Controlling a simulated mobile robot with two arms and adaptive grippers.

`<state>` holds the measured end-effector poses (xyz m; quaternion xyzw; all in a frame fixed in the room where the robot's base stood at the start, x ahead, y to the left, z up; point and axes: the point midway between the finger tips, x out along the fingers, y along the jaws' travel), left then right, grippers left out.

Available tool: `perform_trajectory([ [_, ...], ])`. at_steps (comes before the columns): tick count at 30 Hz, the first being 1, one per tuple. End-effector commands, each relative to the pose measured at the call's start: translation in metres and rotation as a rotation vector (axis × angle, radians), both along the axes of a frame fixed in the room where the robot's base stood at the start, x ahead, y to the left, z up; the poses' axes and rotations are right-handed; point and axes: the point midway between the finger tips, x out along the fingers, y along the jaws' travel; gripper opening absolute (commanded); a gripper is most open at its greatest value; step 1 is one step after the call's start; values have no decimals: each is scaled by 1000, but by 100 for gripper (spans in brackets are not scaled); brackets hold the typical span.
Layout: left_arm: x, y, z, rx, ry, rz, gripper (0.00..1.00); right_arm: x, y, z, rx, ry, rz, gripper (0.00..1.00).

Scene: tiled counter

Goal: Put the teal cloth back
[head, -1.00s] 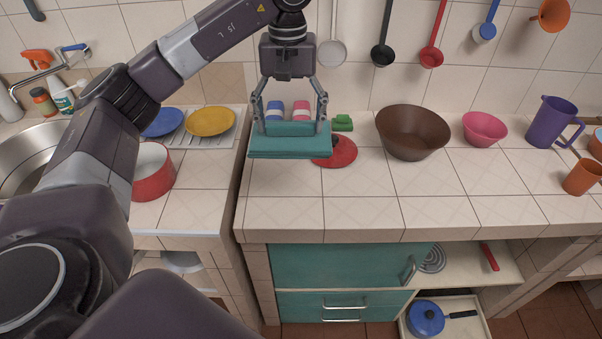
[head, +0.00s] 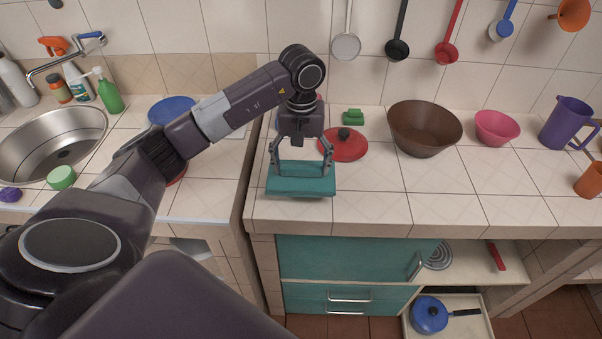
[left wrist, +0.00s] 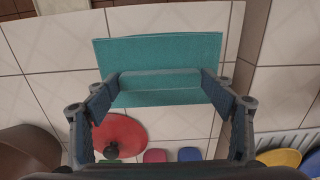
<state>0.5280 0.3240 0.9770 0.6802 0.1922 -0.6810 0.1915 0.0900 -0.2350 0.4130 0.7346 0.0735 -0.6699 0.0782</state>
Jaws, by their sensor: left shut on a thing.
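The teal cloth (head: 300,188) is a folded flat block, level, over the left front part of the tiled counter (head: 440,205) in the head view. My left gripper (head: 301,168) is above it, shut on it, with one finger at each side. In the left wrist view the cloth (left wrist: 165,50) lies between the fingertips of the left gripper (left wrist: 162,92), its far part reaching past them. I cannot tell whether its underside touches the tiles. My right gripper is not in view.
A red lid (head: 343,145) and a green item (head: 352,117) lie behind the cloth. A brown bowl (head: 425,130) and pink bowl (head: 497,128) stand to the right. Below are a teal drawer (head: 345,298) and a shelf with a blue pan (head: 429,315). The counter's right front is clear.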

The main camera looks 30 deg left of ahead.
Motion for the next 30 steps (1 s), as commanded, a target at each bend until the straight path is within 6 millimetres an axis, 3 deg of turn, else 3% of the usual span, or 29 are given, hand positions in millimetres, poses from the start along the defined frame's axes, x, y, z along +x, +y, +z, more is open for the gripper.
perform_trajectory([
  [9, -1, 0, -36, 0, 4, 0, 53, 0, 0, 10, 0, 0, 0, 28],
  [20, 0, 0, -42, 1, 0, 0, 53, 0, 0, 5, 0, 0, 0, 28],
  [21, 0, 0, -42, 1, -1, 0, 77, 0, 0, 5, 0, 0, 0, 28],
  [26, 0, 0, -41, 0, 0, 0, 93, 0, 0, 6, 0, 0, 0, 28],
  [30, 0, 0, -41, 0, 0, 0, 93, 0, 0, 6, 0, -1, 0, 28],
])
